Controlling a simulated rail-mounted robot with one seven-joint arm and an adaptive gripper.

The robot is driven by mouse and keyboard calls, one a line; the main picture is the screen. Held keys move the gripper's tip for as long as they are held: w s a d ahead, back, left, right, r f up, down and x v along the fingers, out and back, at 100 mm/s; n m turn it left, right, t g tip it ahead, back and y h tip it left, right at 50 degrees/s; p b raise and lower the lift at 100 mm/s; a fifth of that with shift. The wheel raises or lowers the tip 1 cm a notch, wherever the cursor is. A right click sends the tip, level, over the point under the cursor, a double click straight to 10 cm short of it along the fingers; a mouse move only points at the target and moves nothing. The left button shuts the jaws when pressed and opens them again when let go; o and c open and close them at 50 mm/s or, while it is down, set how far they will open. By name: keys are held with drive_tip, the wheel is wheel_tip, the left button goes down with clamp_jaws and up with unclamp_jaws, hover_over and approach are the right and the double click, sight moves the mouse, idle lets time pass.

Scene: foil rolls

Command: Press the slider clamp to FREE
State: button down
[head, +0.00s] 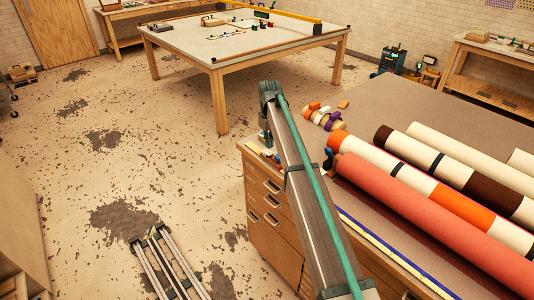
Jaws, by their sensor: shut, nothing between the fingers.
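No slider clamp or FREE marking can be made out for certain in the head view. On the far worktable (185,40), a long yellow bar (285,14) runs along the back edge, with a dark block (317,27) at its right end. Small red, green and dark items lie on that table, too small to tell apart. A long dark beam with a teal strip rises from the bottom to a grey-green end piece in the middle; I cannot tell if it is part of my arm. I see no gripper fingers.
A near bench (385,95) on the right carries several large rolls, including a coral one (440,215) in front. Small coloured rolls (322,117) lie at its far left corner. A metal frame (165,262) stands low at the left. The stained floor (130,150) between is open.

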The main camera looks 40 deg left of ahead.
sight(269, 153)
drive_tip(key=shift+f+b, duration=0.5)
drive_tip(key=shift+f, duration=1.2)
idle(0.9)
drive_tip(key=shift+r, duration=0.1)
drive_tip(key=shift+r+p, duration=1.4)
drive_tip(key=shift+r, duration=2)
